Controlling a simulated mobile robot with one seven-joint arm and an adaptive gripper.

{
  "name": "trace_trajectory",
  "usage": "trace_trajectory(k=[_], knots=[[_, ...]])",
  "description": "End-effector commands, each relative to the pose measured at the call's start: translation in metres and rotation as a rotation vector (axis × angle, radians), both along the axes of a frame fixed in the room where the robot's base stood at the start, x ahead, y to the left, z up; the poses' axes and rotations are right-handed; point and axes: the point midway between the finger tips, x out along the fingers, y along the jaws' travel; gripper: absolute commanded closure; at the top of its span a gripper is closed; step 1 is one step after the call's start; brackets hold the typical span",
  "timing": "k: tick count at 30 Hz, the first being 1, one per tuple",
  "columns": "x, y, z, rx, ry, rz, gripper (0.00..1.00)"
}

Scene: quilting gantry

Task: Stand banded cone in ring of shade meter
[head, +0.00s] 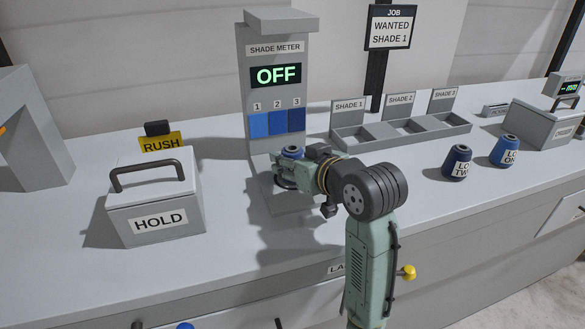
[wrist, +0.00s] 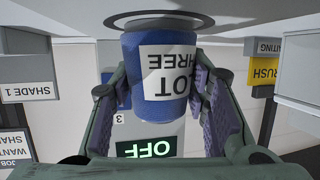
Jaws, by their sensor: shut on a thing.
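My gripper (head: 296,168) is at the foot of the shade meter (head: 265,103), shut on a blue cone (head: 292,151). Only the cone's top shows in the head view; in the wrist view the cone (wrist: 155,105), labelled LOT THREE, stands between both fingers. I cannot make out a band on it. A dark ring (wrist: 225,20) lies at the cone's wide end in the upside-down wrist view; I cannot tell whether the cone rests in it or is just above. The meter display reads OFF, above three blue swatches.
Cones LOT TWO (head: 457,163) and LOT ONE (head: 505,150) stand at right. Trays (head: 400,134) marked SHADE 1 to 3 are behind them. A HOLD box (head: 156,205) and RUSH tag (head: 161,142) are at left. A sign (head: 391,27) says WANTED SHADE 1.

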Motion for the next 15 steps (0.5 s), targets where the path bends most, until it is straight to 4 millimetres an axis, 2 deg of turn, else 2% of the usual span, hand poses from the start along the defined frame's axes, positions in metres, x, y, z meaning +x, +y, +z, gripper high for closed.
trace_trajectory(k=[9,10,15], knots=[[-0.0003,0.0000,-0.0021,0.000,0.000,0.000,0.88],[-0.0003,-0.0001,-0.0008,0.000,0.000,0.000,0.56],[-0.0003,-0.0002,-0.0006,0.000,0.000,0.000,0.45]])
